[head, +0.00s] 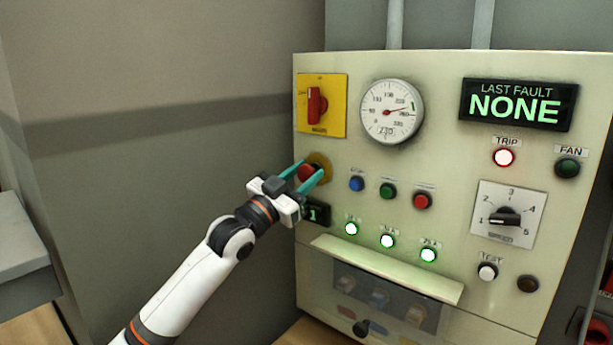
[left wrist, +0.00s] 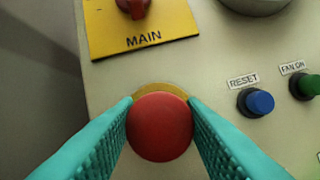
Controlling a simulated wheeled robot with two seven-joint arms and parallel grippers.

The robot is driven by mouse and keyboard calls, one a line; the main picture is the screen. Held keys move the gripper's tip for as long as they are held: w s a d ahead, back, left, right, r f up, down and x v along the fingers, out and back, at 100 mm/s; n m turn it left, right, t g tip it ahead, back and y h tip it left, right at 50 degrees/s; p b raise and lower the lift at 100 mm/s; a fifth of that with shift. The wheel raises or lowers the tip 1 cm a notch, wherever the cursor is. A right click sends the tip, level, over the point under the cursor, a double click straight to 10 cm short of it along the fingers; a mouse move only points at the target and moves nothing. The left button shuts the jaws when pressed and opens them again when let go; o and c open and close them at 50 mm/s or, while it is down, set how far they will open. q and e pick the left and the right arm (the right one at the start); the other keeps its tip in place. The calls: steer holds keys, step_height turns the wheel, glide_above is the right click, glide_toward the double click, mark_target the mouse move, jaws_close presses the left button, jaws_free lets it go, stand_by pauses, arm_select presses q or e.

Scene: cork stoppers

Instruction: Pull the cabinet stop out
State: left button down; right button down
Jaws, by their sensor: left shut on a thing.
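The cabinet stop is a red mushroom-shaped button (left wrist: 160,127) on a round yellow plate (left wrist: 162,89), on the left side of the cabinet front. In the head view the button (head: 306,173) is partly hidden by my left gripper (head: 307,176). In the left wrist view the two teal fingers of my left gripper (left wrist: 161,126) stand on either side of the red head and close on it. My right gripper is not in view.
The red main switch (head: 316,105) on its yellow plate is just above the stop. Blue, green and red buttons (head: 422,201) sit to its right. A small display (head: 313,214) reading 1 is below. A pale ledge (head: 385,268) juts out lower down. Left of the cabinet is free room.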

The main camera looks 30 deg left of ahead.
arm_select(q)
steer(key=c, duration=0.9)
jaws_free()
steer(key=shift+s, duration=0.25)
steer(key=shift+s+a+f+b, duration=0.1)
steer(key=shift+s+f+b, duration=0.25)
steer(key=shift+b, duration=0.05)
steer(key=b+v, duration=0.5)
steer(key=v, duration=0.6)
steer(key=shift+r, duration=0.2)
steer(key=shift+s, duration=0.15)
